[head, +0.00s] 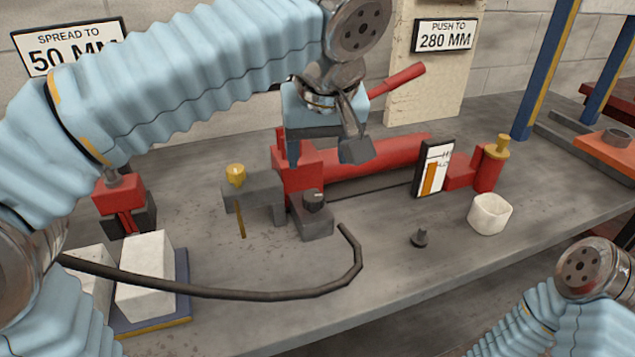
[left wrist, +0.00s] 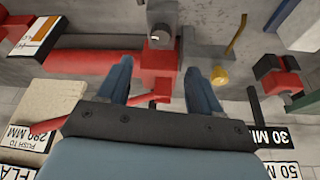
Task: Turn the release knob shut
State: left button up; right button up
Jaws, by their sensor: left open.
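A dark round knob (head: 314,200), which looks like the release knob, sits on a grey block (head: 316,225) at the front of the red pump (head: 375,160). It also shows in the left wrist view as a dark knob (left wrist: 160,34) at the top centre. Whether it is turned shut cannot be read. My left gripper (head: 325,152) is open and empty. Its fingers point down over the pump's red end block, behind the knob in the head view. In the left wrist view its fingers (left wrist: 159,82) are apart with red pump parts between them. My right gripper is out of view.
A red lever (head: 397,80) rises behind the left gripper. A black hose (head: 270,293) curves across the bench front. A brass-topped grey bracket (head: 252,190) stands left.

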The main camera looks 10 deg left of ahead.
aim_at(313, 196)
pick_arm(q)
jog(key=b+x, duration=0.1)
jog(key=x, duration=1.1)
jog(key=shift+s+a+f, duration=0.1)
jog(key=c, duration=1.1)
